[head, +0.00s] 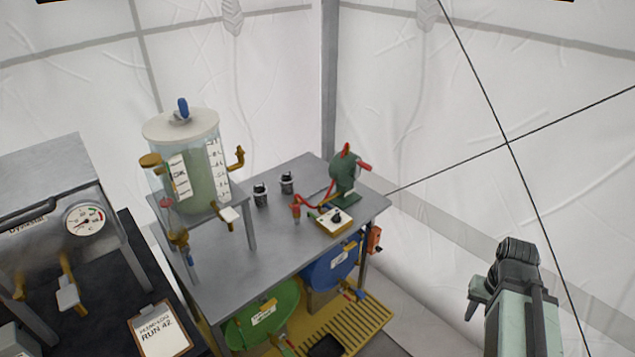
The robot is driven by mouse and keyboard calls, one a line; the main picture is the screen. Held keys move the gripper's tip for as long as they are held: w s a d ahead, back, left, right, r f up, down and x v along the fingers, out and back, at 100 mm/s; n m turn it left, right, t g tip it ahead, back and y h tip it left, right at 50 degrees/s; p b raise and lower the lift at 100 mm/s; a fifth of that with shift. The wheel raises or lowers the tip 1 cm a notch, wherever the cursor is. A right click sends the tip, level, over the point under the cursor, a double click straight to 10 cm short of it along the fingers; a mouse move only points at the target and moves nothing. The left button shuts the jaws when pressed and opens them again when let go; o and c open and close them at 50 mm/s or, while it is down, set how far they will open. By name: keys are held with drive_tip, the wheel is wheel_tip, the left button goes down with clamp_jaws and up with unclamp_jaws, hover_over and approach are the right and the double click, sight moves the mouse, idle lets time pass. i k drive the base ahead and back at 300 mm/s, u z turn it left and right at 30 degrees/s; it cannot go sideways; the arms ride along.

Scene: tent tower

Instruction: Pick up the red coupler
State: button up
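A small red piece with a brass-coloured lower end (296,209) stands near the middle of the grey table, at the end of a red hose (315,201); it looks like the red coupler. The hose runs right towards a green pump (343,180) with red parts on top. My gripper (475,300) is at the lower right, beyond the table's right side and well apart from the coupler. Its fingers are mostly hidden, so I cannot tell whether it is open or shut. Nothing is seen in it.
A clear tank on a stand (200,165) fills the table's left. Green (268,312) and blue (332,268) drums lie below. The table's front (260,255) is bare.

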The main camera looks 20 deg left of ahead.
sight(296, 205)
drive_tip(key=u, duration=0.05)
drive_tip(key=i, duration=1.45)
drive_tip(key=u, duration=4.35)
